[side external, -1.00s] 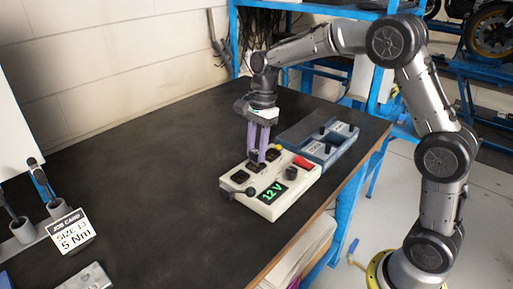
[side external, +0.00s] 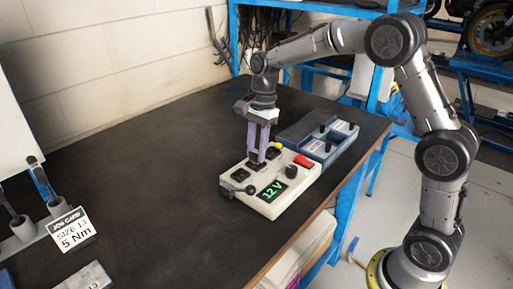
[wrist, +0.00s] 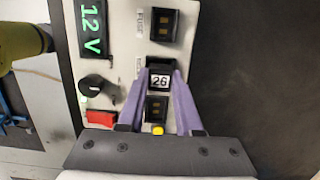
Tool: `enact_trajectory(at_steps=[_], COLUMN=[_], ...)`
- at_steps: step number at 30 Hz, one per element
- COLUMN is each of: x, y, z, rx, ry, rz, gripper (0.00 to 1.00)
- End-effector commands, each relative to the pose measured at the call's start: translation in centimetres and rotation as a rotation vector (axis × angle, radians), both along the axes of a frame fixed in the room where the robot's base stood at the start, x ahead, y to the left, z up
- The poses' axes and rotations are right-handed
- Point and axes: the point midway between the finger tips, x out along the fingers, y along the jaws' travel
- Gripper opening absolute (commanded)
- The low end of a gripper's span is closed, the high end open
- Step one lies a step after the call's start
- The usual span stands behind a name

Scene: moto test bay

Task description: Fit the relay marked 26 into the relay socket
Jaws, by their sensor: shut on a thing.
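The relay marked 26 (wrist: 160,80) is a small dark block with a white label. My gripper (wrist: 162,80) has its two purple fingers shut on it, one on each side. The relay is at the middle socket of the cream test panel (wrist: 125,40); a dark recess shows just above the label. I cannot tell whether it is seated in the socket or just above it. In the side view my gripper (side external: 257,160) points straight down over the panel (side external: 262,206), and the fingers mostly hide the relay.
The panel has a fuse socket (wrist: 163,24), another socket (wrist: 156,107), a yellow button (wrist: 158,129), a red switch (wrist: 100,118), a black knob (wrist: 96,86) and a 12 V display (wrist: 92,28). A blue-grey unit (side external: 320,137) stands behind.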

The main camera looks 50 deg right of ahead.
Motion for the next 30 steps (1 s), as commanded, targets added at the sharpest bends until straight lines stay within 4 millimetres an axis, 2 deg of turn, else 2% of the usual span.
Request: enact_trajectory(at_steps=[30], x=[0.00], y=[0.00], z=[-0.56], rx=[0.000], ry=[0.000], rz=[0.000], gripper=[0.00])
